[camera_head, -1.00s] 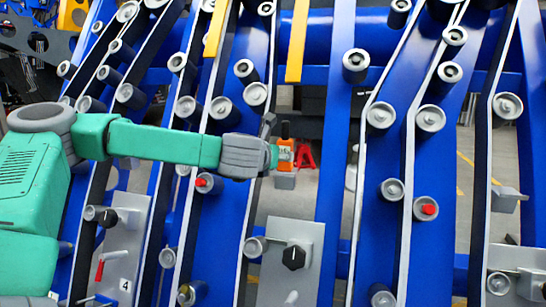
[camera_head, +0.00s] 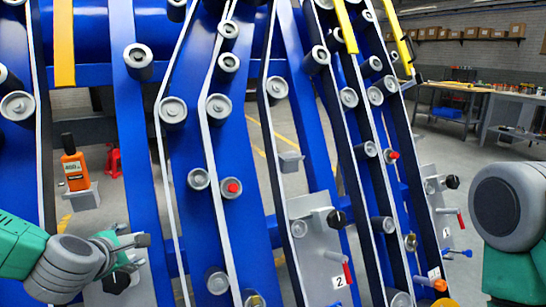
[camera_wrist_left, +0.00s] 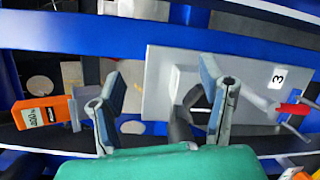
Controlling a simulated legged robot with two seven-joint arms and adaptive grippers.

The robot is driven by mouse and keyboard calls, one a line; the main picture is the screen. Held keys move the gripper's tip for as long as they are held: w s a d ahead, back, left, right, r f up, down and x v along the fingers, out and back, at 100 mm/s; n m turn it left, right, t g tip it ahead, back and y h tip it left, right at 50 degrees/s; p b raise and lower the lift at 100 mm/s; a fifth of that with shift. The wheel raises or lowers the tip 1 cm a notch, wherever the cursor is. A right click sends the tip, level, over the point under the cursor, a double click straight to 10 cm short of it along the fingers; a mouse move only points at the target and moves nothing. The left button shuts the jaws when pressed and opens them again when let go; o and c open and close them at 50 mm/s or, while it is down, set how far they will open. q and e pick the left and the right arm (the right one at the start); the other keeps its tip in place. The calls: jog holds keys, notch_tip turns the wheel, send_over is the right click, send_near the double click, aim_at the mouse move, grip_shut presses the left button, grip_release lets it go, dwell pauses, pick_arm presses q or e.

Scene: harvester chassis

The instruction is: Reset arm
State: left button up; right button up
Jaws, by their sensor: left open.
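My left gripper (camera_head: 130,240) is at the lower left of the head view. In the left wrist view its two fingers (camera_wrist_left: 163,98) are spread apart with nothing held between them. Beyond them is a grey plate (camera_wrist_left: 153,70) marked 3, with a dark knob-like part partly hidden by the right finger. An orange bottle-like item (camera_head: 74,170) with a dark top stands on a small grey block, above and left of the gripper. It also shows left of the fingers in the left wrist view (camera_wrist_left: 43,113). Only part of my right arm shows at the right edge; its gripper is outside the view.
The blue chassis (camera_head: 180,255) with belts and grey rollers fills most of the head view. A plate (camera_head: 310,215) marked 2 has a black knob and red-handled lever. Workbenches (camera_head: 450,105) and shelved boxes stand behind at right. Grey floor shows between the beams.

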pick_arm(q)
jog(key=s+d+f+m+g+h+p, duration=0.1)
jog(key=s+d+f+m+g+h, duration=0.15)
jog(key=s+d+f+m, duration=0.5)
jog(key=s+f+m+g, duration=0.2)
jog(key=s+f+m, duration=0.3)
jog(key=s, duration=0.3)
jog(key=s+f+m+g+p, duration=0.1)
jog(key=s+f+m+g, duration=0.2)
jog(key=s+f+m, duration=0.2)
jog(key=s+f+m+g+p, duration=0.1)
jog(key=s+f+m+g, duration=0.2)
jog(key=s+m, duration=0.6)
jog(key=s+f, duration=0.2)
jog(key=s, duration=0.1)
jog(key=shift+s, duration=0.25)
jog(key=shift+w+g+y, duration=0.1)
jog(key=shift+g+y, duration=0.15)
